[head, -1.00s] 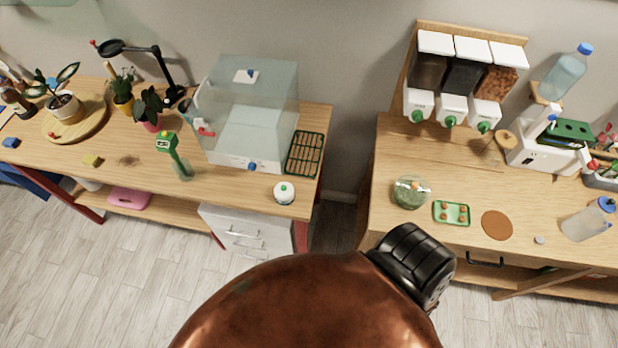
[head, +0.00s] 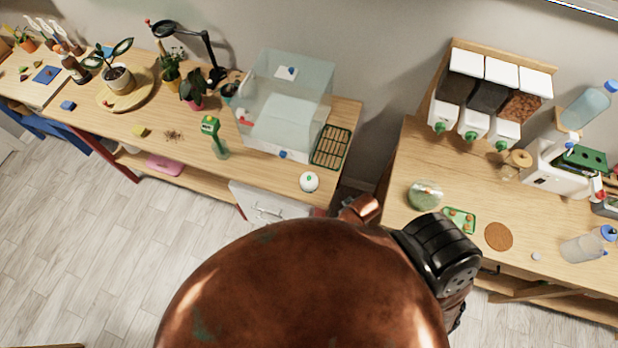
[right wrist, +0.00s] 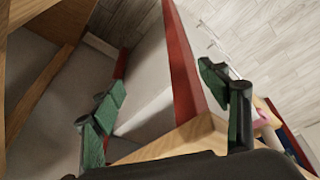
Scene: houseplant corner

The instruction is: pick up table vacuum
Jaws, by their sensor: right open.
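The table vacuum, a small white round device (head: 309,182) with a green spot on top, sits near the front right corner of the left table (head: 255,177) in the head view. My right gripper (right wrist: 165,100) shows in the right wrist view with its green-padded fingers wide apart and nothing between them. Below it there are a wooden table corner, a red leg and the floor. The vacuum is not seen in the right wrist view. My left gripper is in neither view.
Behind the vacuum stand a clear tank (head: 287,105) and a green rack (head: 332,147). A green-topped spray bottle (head: 213,135) and dark crumbs (head: 173,135) are to the left. A gap separates this table from the right table (head: 415,165), which holds dispensers (head: 488,95) and a glass jar (head: 425,195).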

